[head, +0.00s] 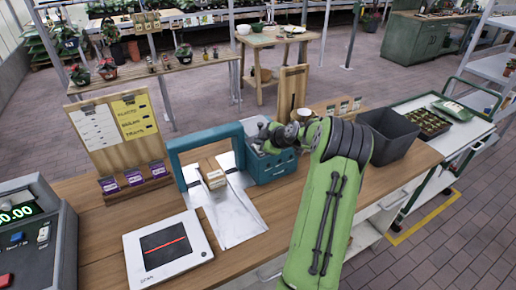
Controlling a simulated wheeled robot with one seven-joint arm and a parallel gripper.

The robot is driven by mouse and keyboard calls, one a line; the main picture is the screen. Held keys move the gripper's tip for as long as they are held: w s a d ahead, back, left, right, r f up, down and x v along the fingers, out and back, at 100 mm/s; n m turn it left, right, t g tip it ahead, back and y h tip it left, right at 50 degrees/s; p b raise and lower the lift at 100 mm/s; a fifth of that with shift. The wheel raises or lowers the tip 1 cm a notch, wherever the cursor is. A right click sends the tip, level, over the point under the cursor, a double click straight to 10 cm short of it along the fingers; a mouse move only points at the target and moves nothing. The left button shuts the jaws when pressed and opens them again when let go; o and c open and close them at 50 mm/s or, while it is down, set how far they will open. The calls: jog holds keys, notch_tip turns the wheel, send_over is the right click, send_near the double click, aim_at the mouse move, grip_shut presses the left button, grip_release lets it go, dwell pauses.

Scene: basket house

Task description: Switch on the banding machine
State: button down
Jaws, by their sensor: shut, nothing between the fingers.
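The banding machine is a teal arch (205,140) over a metal plate on the wooden bench, with a teal housing (268,168) joined at its right. A small brown box with a white label (213,174) sits on the plate under the arch. My gripper (261,143) is shut and empty at the top of the teal housing. It and my wrist cover part of the housing's top, so I cannot tell whether they touch it. No switch or lit lamp can be made out clearly.
A scanner panel with a red line (166,247) lies at the front; a scale with a green display (30,235) stands at left. A card board (117,130) stands behind. A dark grey bin (388,133) and seedling tray (427,122) are right of my arm.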

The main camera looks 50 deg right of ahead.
jog(key=shift+f, duration=0.1)
jog(key=shift+f+b, duration=0.35)
jog(key=shift+b, duration=0.5)
jog(key=shift+f, duration=0.15)
dwell(0.5)
jog(key=shift+r, duration=0.55)
jog(key=shift+s+a+r+p, duration=0.1)
jog(key=shift+r+p, duration=0.15)
jog(key=shift+r, duration=0.6)
jog(key=shift+s+d+r+p, duration=0.15)
jog(key=shift+r+p, duration=0.1)
jog(key=shift+r, duration=0.65)
jog(key=shift+s+a+r+p, duration=0.15)
jog(key=shift+r+p, duration=0.1)
jog(key=shift+r, duration=0.6)
jog(key=shift+f, duration=0.1)
